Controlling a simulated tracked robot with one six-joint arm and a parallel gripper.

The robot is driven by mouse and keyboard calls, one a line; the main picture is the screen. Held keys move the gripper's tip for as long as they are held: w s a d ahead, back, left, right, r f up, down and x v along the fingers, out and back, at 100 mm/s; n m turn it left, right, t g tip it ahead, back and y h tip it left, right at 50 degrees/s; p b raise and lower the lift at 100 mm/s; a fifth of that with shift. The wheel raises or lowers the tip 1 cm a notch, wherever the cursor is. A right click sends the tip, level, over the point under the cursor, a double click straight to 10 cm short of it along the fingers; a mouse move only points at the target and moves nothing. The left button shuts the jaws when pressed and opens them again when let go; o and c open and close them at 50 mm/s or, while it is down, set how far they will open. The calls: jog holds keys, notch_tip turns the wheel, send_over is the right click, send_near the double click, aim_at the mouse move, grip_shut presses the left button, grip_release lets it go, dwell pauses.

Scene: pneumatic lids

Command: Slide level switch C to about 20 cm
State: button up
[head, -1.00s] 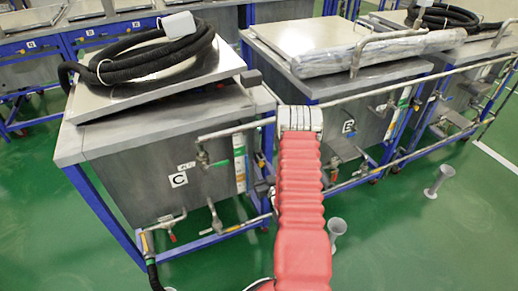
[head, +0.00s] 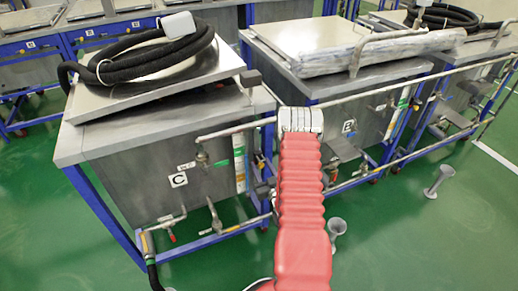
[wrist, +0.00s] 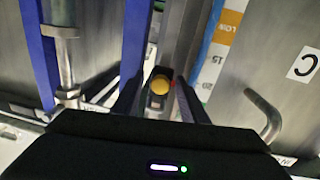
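Tank C (head: 150,190) is the grey metal tank at the left in the head view, with a white C label (head: 179,180). Its level scale (head: 239,165) is a coloured upright strip near the tank's right edge. A small dark block with a round yellow knob (wrist: 160,85), seemingly the level switch, sits beside the scale near the 20 mark. My gripper's (wrist: 162,82) dark fingers stand on either side of it, apart. My arm hides the gripper in the head view.
A bent metal pipe (wrist: 268,115) is close to the right of my gripper, and a blue frame post (wrist: 135,40) is to the left. Tank B (head: 345,130) stands to the right. A black hose (head: 150,60) lies coiled on tank C's lid.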

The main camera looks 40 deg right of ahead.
jog(key=shift+v, duration=2.7)
jog(key=shift+a, duration=0.1)
jog(key=v, duration=1.3)
jog(key=shift+s, duration=0.45)
jog(key=shift+f, duration=0.1)
